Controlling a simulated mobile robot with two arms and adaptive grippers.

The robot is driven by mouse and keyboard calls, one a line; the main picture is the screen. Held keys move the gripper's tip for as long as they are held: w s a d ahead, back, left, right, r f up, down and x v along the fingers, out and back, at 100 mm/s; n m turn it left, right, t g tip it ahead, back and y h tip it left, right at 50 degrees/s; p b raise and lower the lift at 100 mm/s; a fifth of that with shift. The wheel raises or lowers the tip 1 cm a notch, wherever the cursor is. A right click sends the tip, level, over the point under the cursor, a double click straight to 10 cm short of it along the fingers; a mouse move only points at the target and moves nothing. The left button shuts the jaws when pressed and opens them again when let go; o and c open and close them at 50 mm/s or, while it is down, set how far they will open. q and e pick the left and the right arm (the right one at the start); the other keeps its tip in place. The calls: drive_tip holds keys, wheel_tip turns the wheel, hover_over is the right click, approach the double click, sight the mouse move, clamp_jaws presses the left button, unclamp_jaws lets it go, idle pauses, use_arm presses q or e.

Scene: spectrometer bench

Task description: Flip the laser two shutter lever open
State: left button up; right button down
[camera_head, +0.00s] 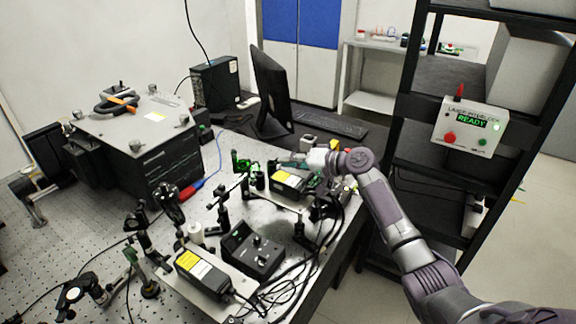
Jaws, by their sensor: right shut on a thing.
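My right gripper (302,158) reaches in from the right over the bench, its fingers low behind the far laser box. This laser (290,181) is black with a yellow label. The gripper is shut on a small part there, which appears to be the shutter lever; the fingers hide it and its position cannot be told. A second black laser box (203,270) with a yellow label lies nearer, at the front of the bench. No readable number shows on either laser. My left gripper is not in view.
A black control box (252,252) and dark cables lie between the lasers and the bench's right edge. Optic posts stand around. A large black instrument (140,140) is at left, a monitor (271,90) behind.

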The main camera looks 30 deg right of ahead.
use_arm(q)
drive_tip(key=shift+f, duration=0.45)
use_arm(e)
drive_tip(key=shift+d+f+m, duration=0.1)
drive_tip(key=shift+f+m, duration=0.1)
drive_tip(key=shift+m, duration=0.2)
drive_tip(key=c, duration=1.2)
unclamp_jaws()
drive_tip(key=shift+w, duration=0.1)
drive_tip(key=v, duration=1.2)
drive_tip(key=shift+d, duration=0.15)
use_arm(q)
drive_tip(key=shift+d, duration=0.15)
